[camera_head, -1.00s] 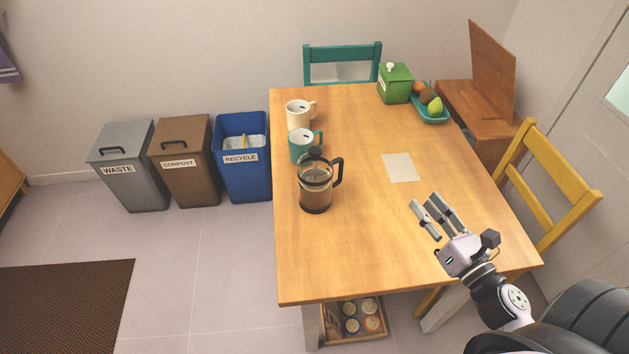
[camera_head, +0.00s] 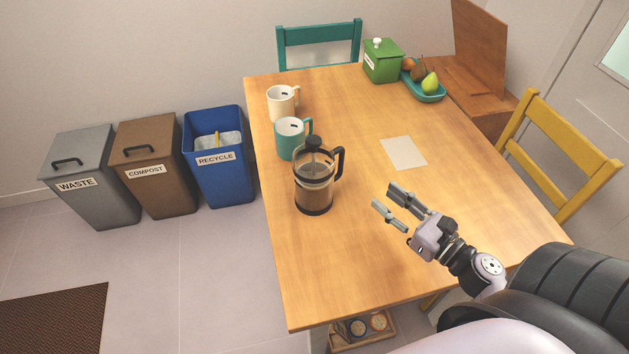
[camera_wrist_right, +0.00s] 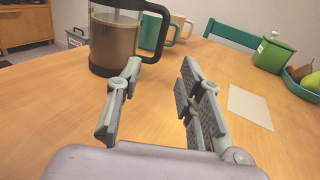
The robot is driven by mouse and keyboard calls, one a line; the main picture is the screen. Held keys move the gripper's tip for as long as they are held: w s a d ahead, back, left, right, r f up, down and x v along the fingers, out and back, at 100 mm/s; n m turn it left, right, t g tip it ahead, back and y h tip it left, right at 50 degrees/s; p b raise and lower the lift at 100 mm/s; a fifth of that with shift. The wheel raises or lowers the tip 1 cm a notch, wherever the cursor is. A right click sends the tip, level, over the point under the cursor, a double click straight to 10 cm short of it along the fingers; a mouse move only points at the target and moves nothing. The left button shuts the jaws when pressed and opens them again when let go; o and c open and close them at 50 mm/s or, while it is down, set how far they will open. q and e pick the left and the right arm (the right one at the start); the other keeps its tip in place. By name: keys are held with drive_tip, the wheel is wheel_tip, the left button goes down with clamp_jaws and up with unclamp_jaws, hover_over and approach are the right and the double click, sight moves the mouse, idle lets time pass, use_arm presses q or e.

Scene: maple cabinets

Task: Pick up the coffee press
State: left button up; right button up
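The coffee press (camera_head: 314,182) stands upright on the wooden table (camera_head: 350,265), glass with brown liquid, a black base, lid and handle. Its handle is on the right side in the head view. My right gripper (camera_head: 383,196) is open and empty over the table, to the right of the press and apart from it. In the right wrist view the press (camera_wrist_right: 115,40) is beyond the open fingers (camera_wrist_right: 158,75), to the left, with its top cut off. My left gripper is not in view.
A teal mug (camera_head: 289,140) stands close behind the press, and a cream mug (camera_head: 281,103) farther back. A paper sheet (camera_head: 403,153), green box (camera_head: 383,62) and fruit tray (camera_head: 428,96) are also on the table. A yellow chair (camera_head: 570,165) stands at right.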

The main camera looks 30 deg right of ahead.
drive_tip(key=p, duration=0.3)
approach(343, 162)
drive_tip(key=x, duration=0.5)
drive_tip(key=shift+w+a, duration=0.1)
drive_tip(key=shift+w, duration=0.1)
drive_tip(key=p+x, duration=0.1)
drive_tip(key=x, duration=0.4)
drive_tip(key=shift+w+f, duration=0.1)
drive_tip(key=shift+w, duration=0.1)
drive_tip(key=shift+c, duration=0.4)
clamp_jaws()
